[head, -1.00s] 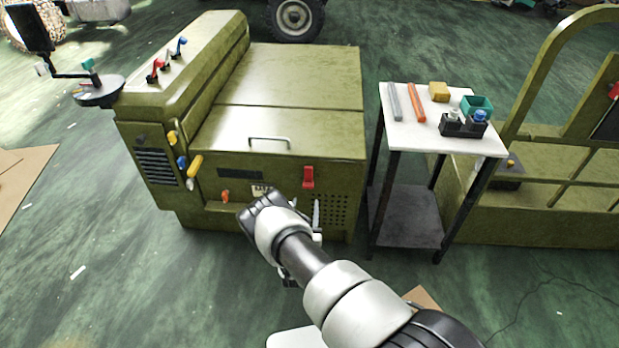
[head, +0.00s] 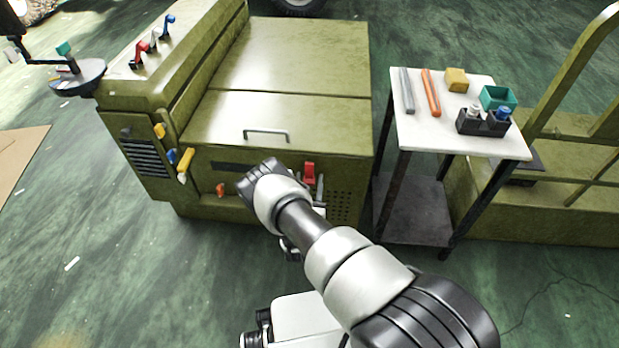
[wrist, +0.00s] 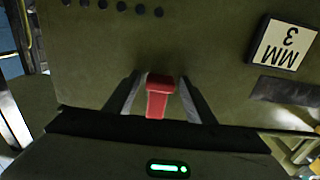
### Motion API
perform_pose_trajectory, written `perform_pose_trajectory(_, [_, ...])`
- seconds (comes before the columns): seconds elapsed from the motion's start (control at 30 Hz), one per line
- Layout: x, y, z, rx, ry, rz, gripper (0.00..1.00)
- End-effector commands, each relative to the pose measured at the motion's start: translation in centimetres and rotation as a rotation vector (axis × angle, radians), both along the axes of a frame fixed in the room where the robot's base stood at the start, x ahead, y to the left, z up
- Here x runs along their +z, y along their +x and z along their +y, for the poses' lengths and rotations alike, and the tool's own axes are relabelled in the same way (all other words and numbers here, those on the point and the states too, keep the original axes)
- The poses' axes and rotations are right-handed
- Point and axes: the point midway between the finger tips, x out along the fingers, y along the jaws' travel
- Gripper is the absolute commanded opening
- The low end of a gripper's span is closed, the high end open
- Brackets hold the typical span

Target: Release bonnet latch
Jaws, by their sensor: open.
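The bonnet latch is a small red piece (head: 310,172) on the front face of the olive machine, below the bonnet lid (head: 280,122). In the wrist view the red latch (wrist: 158,100) lies between the two fingers of my gripper (wrist: 160,88). The fingers are apart, one on each side, with a gap visible to the latch on the right. Whether the left finger touches it I cannot tell. In the head view my arm hides most of the gripper. The bonnet lid lies flat and shut, with a metal handle (head: 266,134).
A white-topped side table (head: 430,135) stands right of the machine, holding tools and small containers. Coloured levers (head: 186,160) stick out at the machine's left front. A label plate (wrist: 284,45) shows in the wrist view. Green floor at the left is mostly clear.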

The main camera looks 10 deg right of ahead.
Motion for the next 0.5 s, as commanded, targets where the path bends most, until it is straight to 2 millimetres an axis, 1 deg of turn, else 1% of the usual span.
perform_pose_trajectory(0.13, [0.00,0.00,0.00,0.000,0.000,0.000,0.50])
perform_pose_trajectory(0.37, [0.00,0.01,-0.01,0.000,0.000,0.000,0.11])
perform_pose_trajectory(0.4, [0.00,0.01,-0.01,0.000,0.000,0.000,0.04])
perform_pose_trajectory(0.43, [0.00,0.01,-0.01,0.000,0.000,0.000,0.00])
perform_pose_trajectory(0.5, [0.00,0.01,-0.01,0.000,0.000,0.000,0.00])
